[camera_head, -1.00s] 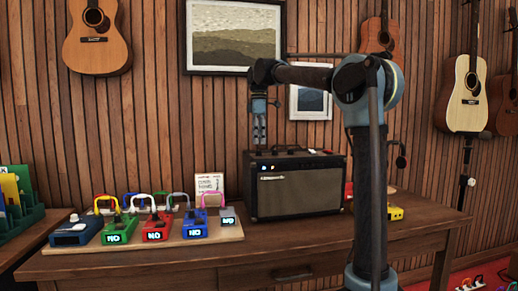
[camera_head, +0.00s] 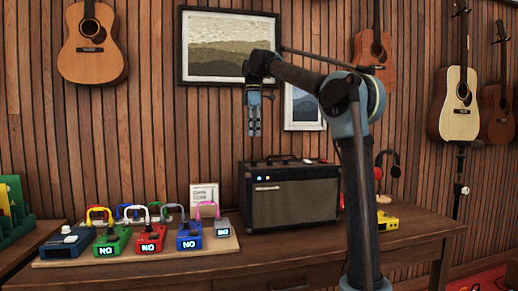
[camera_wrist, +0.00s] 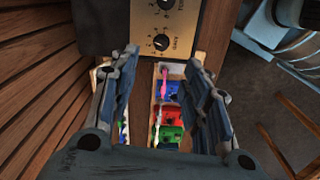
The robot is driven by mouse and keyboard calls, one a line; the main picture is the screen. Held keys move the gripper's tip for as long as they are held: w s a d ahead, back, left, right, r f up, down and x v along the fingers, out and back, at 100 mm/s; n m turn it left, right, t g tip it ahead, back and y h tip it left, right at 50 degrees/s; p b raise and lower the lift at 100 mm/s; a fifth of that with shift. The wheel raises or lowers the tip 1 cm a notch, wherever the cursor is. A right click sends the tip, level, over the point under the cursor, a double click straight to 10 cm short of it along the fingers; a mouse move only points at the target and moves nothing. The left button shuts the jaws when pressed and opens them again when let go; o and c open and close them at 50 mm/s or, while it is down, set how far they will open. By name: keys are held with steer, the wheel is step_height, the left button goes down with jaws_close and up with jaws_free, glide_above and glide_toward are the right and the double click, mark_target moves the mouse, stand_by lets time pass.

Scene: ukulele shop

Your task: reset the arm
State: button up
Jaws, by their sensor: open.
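My gripper (camera_head: 254,128) hangs fingers-down from my arm, above and a little left of the amplifier's top in the head view. In the wrist view my gripper (camera_wrist: 160,90) has its two fingers spread apart, with nothing between them. Below the fingers lie the board's coloured pedals and the amplifier's gold control panel (camera_wrist: 172,25).
The black amplifier (camera_head: 292,203) stands on the wooden table (camera_head: 180,273). Left of it are a blue pedal (camera_head: 188,238), a red pedal (camera_head: 150,239) and a green pedal (camera_head: 112,242) on a board, with a small card (camera_head: 204,196) behind. Guitars and framed pictures hang on the wall.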

steer(key=s+d+f+m+t, duration=0.1)
steer(key=s+d+f+m, duration=0.4)
steer(key=s+d+f, duration=0.4)
steer(key=s+d+f+m, duration=0.5)
steer(key=d+f, duration=0.2)
steer(key=d, duration=0.4)
steer(key=s+d+f+m, duration=0.3)
steer(key=s+f, duration=0.3)
steer(key=f, duration=0.4)
steer(key=s+d+f+m, duration=0.3)
steer(key=s+f, duration=0.4)
steer(key=f, duration=0.3)
steer(key=s+d+f+m+t, duration=0.1)
steer(key=s+d+f+m, duration=0.3)
steer(key=f, duration=0.6)
steer(key=s, duration=0.2)
steer(key=shift+s+d+f, duration=0.15)
steer(key=shift+s+d, duration=0.05)
steer(key=shift+s, duration=0.2)
steer(key=shift+w+f, duration=0.2)
steer(key=shift+w, duration=0.2)
